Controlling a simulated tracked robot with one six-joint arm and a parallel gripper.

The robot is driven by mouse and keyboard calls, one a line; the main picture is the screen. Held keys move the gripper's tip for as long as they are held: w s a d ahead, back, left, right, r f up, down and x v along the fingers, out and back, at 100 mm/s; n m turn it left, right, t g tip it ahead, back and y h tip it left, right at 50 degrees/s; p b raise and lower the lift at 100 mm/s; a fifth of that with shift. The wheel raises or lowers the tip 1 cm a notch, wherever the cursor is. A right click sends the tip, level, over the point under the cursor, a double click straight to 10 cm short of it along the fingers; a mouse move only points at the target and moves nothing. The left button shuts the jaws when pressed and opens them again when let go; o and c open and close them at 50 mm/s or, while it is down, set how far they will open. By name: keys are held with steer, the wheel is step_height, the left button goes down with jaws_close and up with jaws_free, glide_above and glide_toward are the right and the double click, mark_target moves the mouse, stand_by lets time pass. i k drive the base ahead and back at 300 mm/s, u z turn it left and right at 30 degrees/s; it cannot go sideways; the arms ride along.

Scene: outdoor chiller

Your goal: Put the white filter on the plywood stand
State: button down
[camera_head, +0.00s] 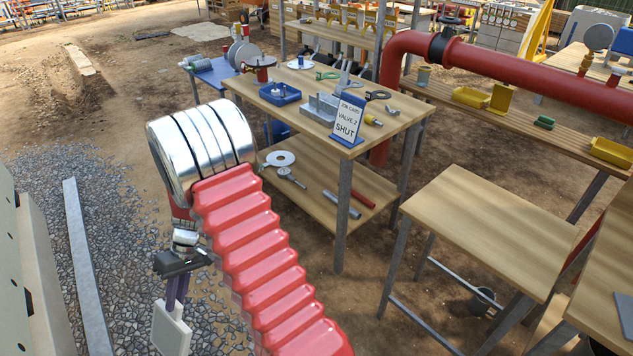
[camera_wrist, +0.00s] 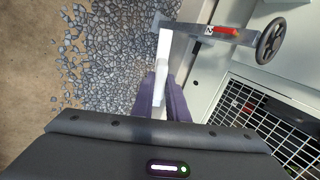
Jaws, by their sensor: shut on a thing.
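My gripper (camera_head: 175,294) hangs low at the left in the head view. It is shut on the white filter (camera_head: 170,332), a flat pale panel held below the fingers over the gravel. In the wrist view, the purple fingers of my gripper (camera_wrist: 154,98) close on the white filter (camera_wrist: 163,72), seen nearly edge-on. A bare plywood-topped stand (camera_head: 490,225) on grey metal legs is at the right in the head view, well away from my gripper. Its top is empty.
A workbench (camera_head: 395,135) holds tools and a job card reading "VALVE 2 SHUT" (camera_head: 349,118). A red pipe (camera_head: 520,75) runs behind it. Gravel (camera_head: 110,240) lies at left.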

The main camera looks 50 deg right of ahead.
mark_target(489, 219)
steer(key=u, duration=0.05)
steer(key=i, duration=0.8)
steer(key=z, duration=2.85)
